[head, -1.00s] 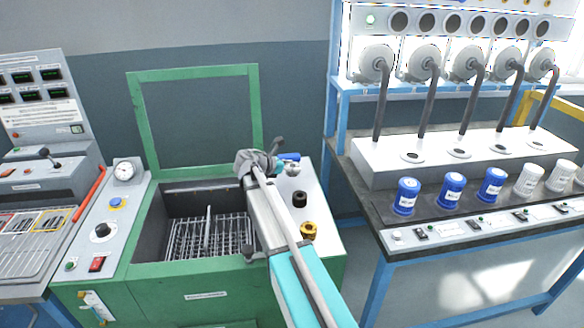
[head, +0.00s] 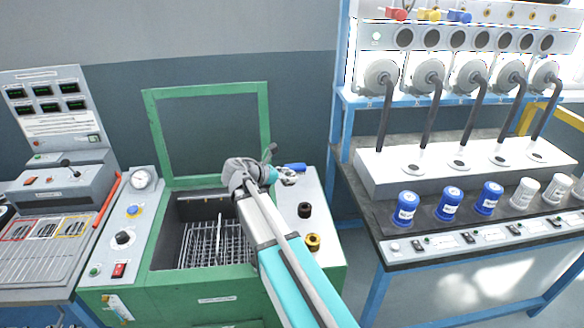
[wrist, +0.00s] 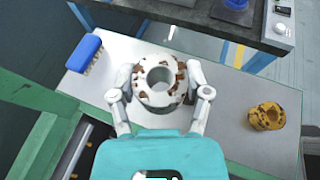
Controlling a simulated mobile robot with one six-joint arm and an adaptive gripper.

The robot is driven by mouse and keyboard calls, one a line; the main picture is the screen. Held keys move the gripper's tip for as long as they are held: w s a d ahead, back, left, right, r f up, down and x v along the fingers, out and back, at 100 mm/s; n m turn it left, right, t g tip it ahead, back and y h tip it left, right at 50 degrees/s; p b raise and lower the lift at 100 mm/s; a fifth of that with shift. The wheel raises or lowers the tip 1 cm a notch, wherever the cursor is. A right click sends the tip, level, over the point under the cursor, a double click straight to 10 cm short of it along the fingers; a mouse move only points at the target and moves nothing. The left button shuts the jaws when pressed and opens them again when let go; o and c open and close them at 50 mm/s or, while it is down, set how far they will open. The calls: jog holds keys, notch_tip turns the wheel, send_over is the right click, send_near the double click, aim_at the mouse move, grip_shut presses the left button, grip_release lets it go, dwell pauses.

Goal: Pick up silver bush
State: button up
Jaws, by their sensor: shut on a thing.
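The silver bush (wrist: 158,84) is a thick pale ring with rusty brown patches and a round central hole. In the wrist view it sits between the two fingers of my gripper (wrist: 160,92), which is shut on it from both sides. The bush is over the light worktop, and I cannot tell whether it still touches the surface. In the head view my gripper (head: 275,178) is at the back of the green machine's top, where the arm and fingers mostly hide the bush.
A blue brush (wrist: 84,54) lies left of the bush in the wrist view. A brass bush (wrist: 266,116) stands to the right. The head view also shows a black bush (head: 304,210), an open basket bath (head: 215,243) left of my arm, and a bench with several blue and white jars (head: 406,208).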

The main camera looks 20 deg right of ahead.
jog(key=shift+s+a+r, duration=0.5)
jog(key=shift+s+a, duration=0.25)
jog(key=shift+s, duration=0.05)
jog(key=shift+r+p, duration=0.1)
jog(key=shift+p, duration=0.25)
jog(key=shift+r+p, duration=1.3)
jog(key=shift+f, duration=0.1)
jog(key=s+d+f+b, duration=0.2)
jog(key=s+d, duration=0.2)
jog(key=s, duration=0.4)
jog(key=shift+s, duration=0.2)
jog(key=shift+w+f, duration=0.1)
jog(key=shift+f, duration=0.05)
